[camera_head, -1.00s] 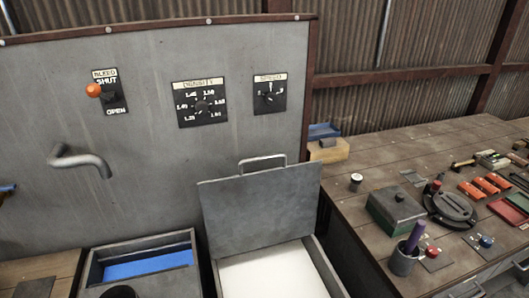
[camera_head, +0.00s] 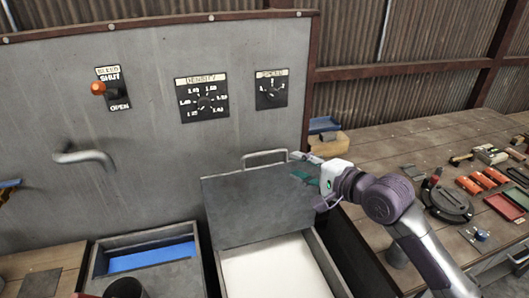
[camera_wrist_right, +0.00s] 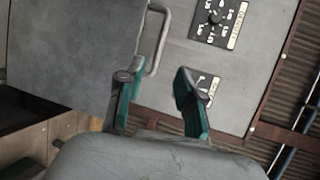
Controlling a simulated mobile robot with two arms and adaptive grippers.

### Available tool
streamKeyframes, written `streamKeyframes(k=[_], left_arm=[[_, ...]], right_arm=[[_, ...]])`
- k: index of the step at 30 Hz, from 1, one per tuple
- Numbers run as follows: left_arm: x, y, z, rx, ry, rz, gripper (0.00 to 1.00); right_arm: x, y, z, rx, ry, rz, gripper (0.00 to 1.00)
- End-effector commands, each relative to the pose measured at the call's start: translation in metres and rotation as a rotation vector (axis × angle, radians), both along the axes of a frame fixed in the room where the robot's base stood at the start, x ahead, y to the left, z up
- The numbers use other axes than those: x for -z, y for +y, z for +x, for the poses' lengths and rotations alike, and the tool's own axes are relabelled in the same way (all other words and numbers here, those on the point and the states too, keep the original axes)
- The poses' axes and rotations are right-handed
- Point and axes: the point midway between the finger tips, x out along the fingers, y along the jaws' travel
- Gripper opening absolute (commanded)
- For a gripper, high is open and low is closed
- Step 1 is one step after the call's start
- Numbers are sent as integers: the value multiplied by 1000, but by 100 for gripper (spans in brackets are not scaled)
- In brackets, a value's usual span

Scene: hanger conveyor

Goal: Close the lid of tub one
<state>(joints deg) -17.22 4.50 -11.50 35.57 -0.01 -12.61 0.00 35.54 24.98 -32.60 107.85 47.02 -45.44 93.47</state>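A grey metal lid (camera_head: 255,208) stands raised, leaning back, behind a tub (camera_head: 322,262) with a white filling. A bar handle (camera_head: 264,156) is at the lid's top edge. No number shows on the tub. My right gripper (camera_head: 303,167) is at the lid's upper right corner, its teal fingers apart. In the right wrist view my right gripper (camera_wrist_right: 155,75) is open and empty, with the lid (camera_wrist_right: 70,50) to the left and the handle (camera_wrist_right: 158,40) just beyond the fingertips. Whether a finger touches the lid I cannot tell. My left gripper is not in view.
A second tub (camera_head: 98,262) with blue inside stands to the left. The grey panel behind has a bent pipe (camera_head: 85,157), an orange-knobbed lever (camera_head: 99,88) and dials (camera_head: 202,99). A wooden bench (camera_head: 400,150) with tools is at the right.

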Motion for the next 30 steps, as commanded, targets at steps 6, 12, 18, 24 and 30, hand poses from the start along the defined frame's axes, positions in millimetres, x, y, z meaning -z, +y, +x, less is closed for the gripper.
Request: streamKeyframes(k=[6,12,18,24,30], left_arm=[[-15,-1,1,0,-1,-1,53],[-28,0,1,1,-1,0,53],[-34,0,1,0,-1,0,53],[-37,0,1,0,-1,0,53],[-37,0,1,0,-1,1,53]], right_arm=[[5,26,25,-1,4,2,37],[16,57,54,-1,2,-1,37],[27,80,77,-1,0,-3,37],[32,91,88,0,-1,-1,37],[33,92,90,0,-2,-2,37]])
